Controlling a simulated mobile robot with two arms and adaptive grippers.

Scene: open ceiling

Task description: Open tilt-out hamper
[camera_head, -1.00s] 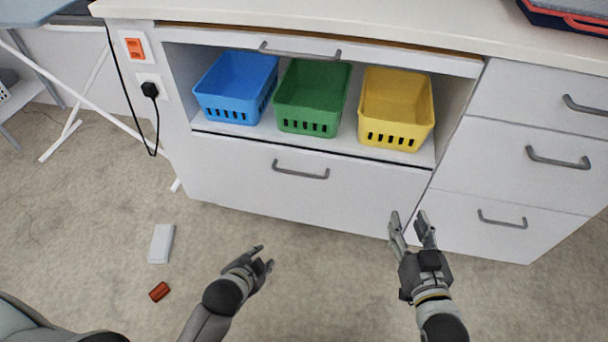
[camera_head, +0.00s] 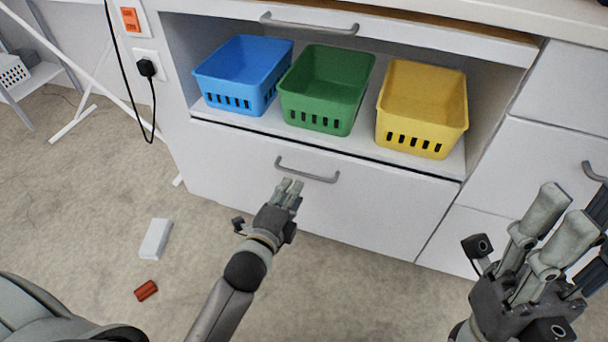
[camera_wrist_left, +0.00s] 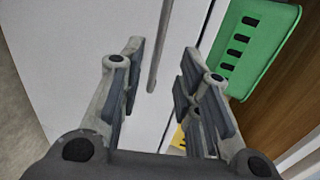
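The tilt-out hamper front (camera_head: 370,210) is a white panel below the open shelf, flush with the cabinet and closed. Its grey bar handle (camera_head: 307,174) runs along its upper part. My left gripper (camera_head: 290,185) is just below and in front of this handle, fingers pointing toward it. In the left wrist view, my left gripper (camera_wrist_left: 163,55) is open, with the handle (camera_wrist_left: 159,48) seen between its fingers; contact cannot be made out. My right gripper (camera_head: 578,212) is raised at the lower right, away from the hamper, with its fingers apart and nothing between them.
Blue (camera_head: 243,75), green (camera_head: 325,88) and yellow (camera_head: 422,105) baskets stand on the shelf above the panel. A drawer with a handle (camera_head: 308,25) is above them. A white block (camera_head: 156,239) and a red object (camera_head: 146,291) lie on the floor at left. Floor before the panel is clear.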

